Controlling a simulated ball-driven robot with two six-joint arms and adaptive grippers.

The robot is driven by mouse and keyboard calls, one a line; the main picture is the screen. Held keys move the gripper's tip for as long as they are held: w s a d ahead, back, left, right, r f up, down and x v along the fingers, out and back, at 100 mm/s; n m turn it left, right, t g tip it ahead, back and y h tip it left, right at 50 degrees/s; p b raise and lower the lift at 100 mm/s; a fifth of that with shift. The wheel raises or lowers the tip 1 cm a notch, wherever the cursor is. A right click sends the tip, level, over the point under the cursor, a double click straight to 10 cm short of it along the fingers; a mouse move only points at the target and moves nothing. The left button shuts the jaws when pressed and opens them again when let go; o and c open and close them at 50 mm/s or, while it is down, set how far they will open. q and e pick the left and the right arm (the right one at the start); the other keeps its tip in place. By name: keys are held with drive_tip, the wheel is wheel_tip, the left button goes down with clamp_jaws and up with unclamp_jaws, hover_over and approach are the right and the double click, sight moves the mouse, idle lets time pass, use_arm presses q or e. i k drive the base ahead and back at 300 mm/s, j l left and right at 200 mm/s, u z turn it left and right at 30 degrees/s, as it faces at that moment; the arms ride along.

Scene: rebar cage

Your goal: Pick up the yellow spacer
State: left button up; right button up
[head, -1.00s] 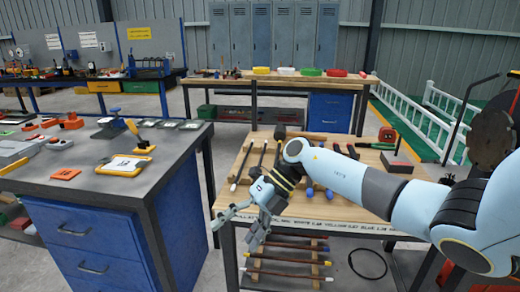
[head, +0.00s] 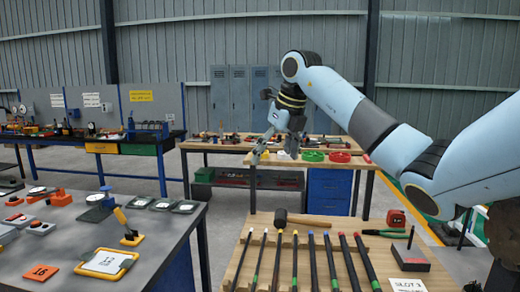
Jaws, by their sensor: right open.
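The yellow spacer (head: 266,156) is on the back wooden bench. Only a small part of it shows, behind the fingers of my right gripper. My right gripper (head: 275,151) comes in from the right on its pale blue arm. It points downward, is open with its fingers apart, and appears empty. In the picture it overlaps the back bench; I cannot tell how far it is from the spacer. My left gripper is not in view.
A green ring (head: 313,156) and a red ring (head: 340,157) lie along the back bench. The near wooden bench (head: 262,222) holds several bars, a mallet (head: 305,221) and a tape measure (head: 396,218). A grey table (head: 160,268) stands at left.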

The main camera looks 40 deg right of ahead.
sight(265, 155)
drive_tip(key=i+l, duration=0.4)
drive_tip(key=l, duration=0.15)
drive_tip(key=i+l, duration=0.45)
drive_tip(key=l, duration=0.15)
